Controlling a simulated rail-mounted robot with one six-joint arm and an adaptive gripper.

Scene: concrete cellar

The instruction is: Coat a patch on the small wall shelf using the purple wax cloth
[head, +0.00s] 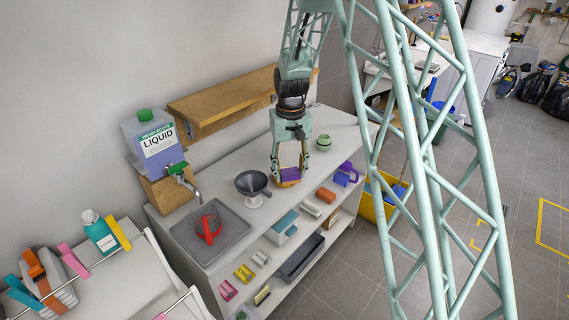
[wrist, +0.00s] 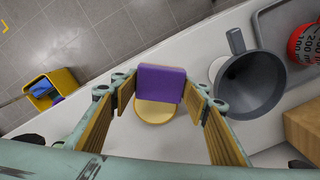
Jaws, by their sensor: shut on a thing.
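The purple wax cloth (head: 291,174) looks like a flat, block-like pad. My gripper (head: 290,172) is shut on it, low over the white bench top. In the wrist view the cloth (wrist: 160,82) sits between the two fingers of my gripper (wrist: 160,95). A round yellow-orange disc (wrist: 155,112) shows under the cloth; I cannot tell whether they touch. The small wall shelf (head: 225,100) is a wooden board on the wall behind the bench, up and left of my gripper. My arm hides part of its right end.
A grey funnel (head: 253,187) stands left of my gripper, by a grey tray (head: 232,243) with a red jug (head: 209,228). A liquid jug (head: 152,145) stands left of the shelf. A green round object (head: 323,143) is at right.

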